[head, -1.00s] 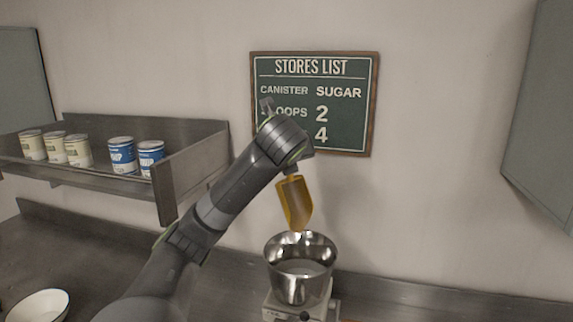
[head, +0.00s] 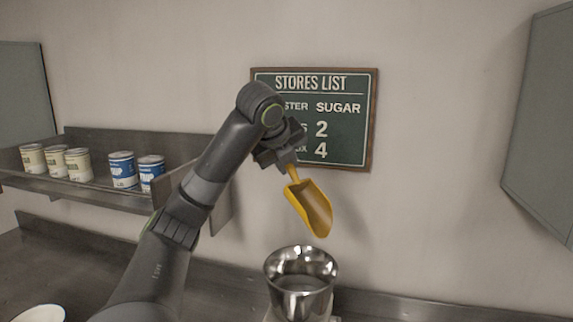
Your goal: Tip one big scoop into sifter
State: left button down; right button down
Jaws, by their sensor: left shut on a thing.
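My left gripper (head: 286,160) is shut on the handle of a yellow scoop (head: 310,208). The scoop hangs tilted with its mouth pointing down and to the right, above the sifter and apart from it. Its open side faces me and its inside looks empty. The shiny metal sifter (head: 302,262) is a round bowl at the bottom centre. A pale surface shows inside it, but I cannot tell what it is. My right gripper is not in view.
A green stores list board (head: 345,160) hangs on the wall behind the arm. A metal shelf (head: 185,192) at left holds several cans (head: 123,171). A white bowl (head: 40,313) sits at the bottom left. A grey cabinet (head: 540,120) is at right.

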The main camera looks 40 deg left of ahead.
pick_arm(q)
jog(key=h, duration=0.2)
jog(key=r+n+h, duration=0.1)
jog(key=h, duration=0.1)
jog(key=shift+n+g, duration=0.3)
jog(key=shift+g, duration=0.1)
jog(key=shift+r+h, duration=0.15)
jog(key=shift+h, duration=0.25)
dwell(0.6)
